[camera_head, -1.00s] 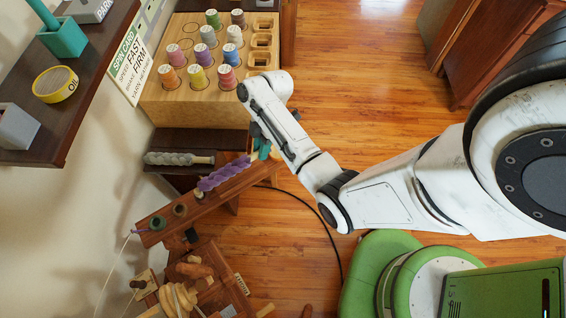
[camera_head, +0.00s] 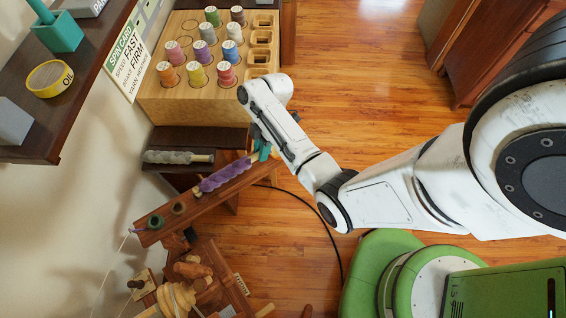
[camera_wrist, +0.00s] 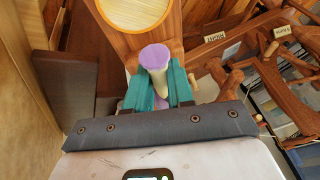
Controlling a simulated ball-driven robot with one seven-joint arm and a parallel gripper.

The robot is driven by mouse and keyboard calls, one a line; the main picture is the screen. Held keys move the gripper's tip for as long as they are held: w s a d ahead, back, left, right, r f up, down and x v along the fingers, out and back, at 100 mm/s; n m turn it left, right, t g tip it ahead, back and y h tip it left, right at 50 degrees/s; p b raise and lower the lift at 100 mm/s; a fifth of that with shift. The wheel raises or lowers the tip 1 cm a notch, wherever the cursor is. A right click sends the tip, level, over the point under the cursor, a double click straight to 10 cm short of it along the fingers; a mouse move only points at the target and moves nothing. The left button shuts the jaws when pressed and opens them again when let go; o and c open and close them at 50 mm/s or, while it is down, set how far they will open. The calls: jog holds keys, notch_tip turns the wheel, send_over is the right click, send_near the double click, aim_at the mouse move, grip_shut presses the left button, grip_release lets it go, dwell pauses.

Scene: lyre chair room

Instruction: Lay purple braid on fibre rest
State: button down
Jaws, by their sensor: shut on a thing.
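The purple braid (camera_head: 225,176) is a twisted roll on a pale stick, seen in the head view over a long sloping wooden plank (camera_head: 200,208). My gripper (camera_head: 262,150) has teal fingers and is shut on the pale stick at the braid's upper right end. In the wrist view my gripper (camera_wrist: 158,90) holds the cream stick between its fingers, with the purple end (camera_wrist: 154,56) just beyond them. I cannot tell whether the braid touches the plank, or for certain which part is the fibre rest.
A grey braid (camera_head: 172,157) lies on a dark shelf left of the plank. A wooden rack (camera_head: 190,108) with several coloured spools stands behind. Wooden wheel parts (camera_head: 192,270) are below.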

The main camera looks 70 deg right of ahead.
jog(key=c, duration=0.9)
grip_release()
jog(key=p+v, duration=0.3)
jog(key=v, duration=0.7)
jog(key=shift+d+r, duration=0.2)
jog(key=shift+r, duration=0.2)
jog(key=s+a+r+m+h, duration=0.3)
jog(key=s+a+m+h, duration=0.2)
jog(key=s+a+m, duration=0.6)
jog(key=s+a, duration=0.2)
jog(key=a, duration=0.3)
jog(key=shift+r, duration=0.25)
